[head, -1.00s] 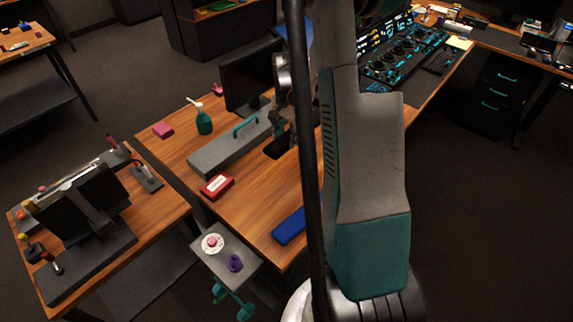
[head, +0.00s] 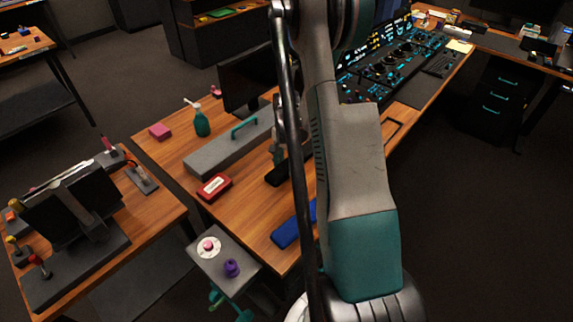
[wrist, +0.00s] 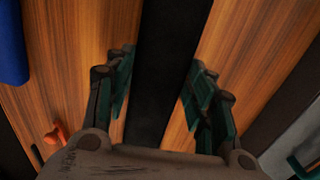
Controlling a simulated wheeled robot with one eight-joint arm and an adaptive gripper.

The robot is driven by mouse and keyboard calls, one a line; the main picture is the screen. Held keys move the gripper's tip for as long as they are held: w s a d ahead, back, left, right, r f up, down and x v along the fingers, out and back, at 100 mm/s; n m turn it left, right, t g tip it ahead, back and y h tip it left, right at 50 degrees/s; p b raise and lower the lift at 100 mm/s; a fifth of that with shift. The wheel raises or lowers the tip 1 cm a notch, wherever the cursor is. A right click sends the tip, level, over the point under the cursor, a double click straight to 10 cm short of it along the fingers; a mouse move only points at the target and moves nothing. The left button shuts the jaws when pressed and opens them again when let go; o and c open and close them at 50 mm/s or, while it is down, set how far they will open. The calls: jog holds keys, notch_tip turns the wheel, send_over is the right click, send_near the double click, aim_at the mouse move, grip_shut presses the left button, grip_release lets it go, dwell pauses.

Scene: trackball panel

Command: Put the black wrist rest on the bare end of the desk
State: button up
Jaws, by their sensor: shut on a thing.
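The black wrist rest (wrist: 165,60) is a long dark bar between the two green-padded fingers of my gripper (wrist: 160,88) in the wrist view. My gripper is shut on it. In the head view the rest (head: 277,176) shows partly beside my gripper (head: 279,152), over the wooden desk (head: 250,207); my arm hides part of it. I cannot tell exactly how high it is above the wood. Bare wood lies on both sides of the rest in the wrist view.
A long grey box with a green handle (head: 215,155), a red box (head: 214,187) and a blue block (head: 287,233) are near. A green spray bottle (head: 201,121), a pink block (head: 159,131) and a monitor (head: 247,80) stand farther back.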

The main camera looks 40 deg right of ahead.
jog(key=shift+f, duration=0.15)
jog(key=o, duration=1.2)
jog(key=shift+c, duration=0.2)
jog(key=shift+r, duration=0.2)
notch_tip(320, 180, up, 12)
jog(key=p, duration=0.4)
